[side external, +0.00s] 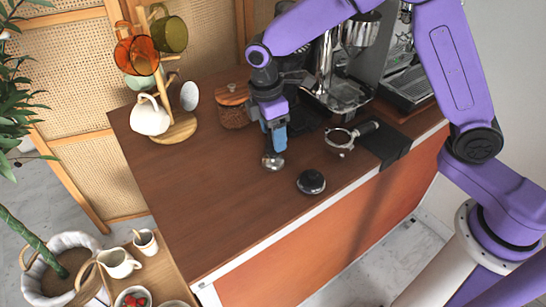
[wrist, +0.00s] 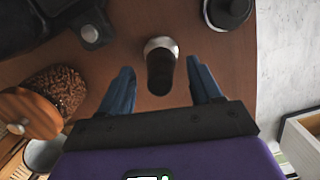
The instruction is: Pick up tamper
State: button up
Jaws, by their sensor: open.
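The tamper (side external: 273,161) stands on the brown cart top, with a silver metal base and a dark handle. In the wrist view the tamper (wrist: 161,68) shows its dark handle between the two blue fingers, with the silver base beyond. My gripper (side external: 274,143) is directly over the tamper, pointing down, and hides most of its handle in the side view. In the wrist view my gripper (wrist: 161,80) is open, with a visible gap on each side of the handle. I cannot tell exactly how far down the fingers reach along the handle.
A round black tool (side external: 311,182) lies right of the tamper, near the front edge. A portafilter (side external: 341,139) and black mat (side external: 389,146) are further right. A wooden-lidded jar (side external: 232,109) and mug tree (side external: 180,128) stand behind. The cart top's left front is clear.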

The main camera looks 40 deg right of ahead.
jog(key=shift+f, duration=0.3)
grip_shut()
jog(key=shift+r, duration=0.15)
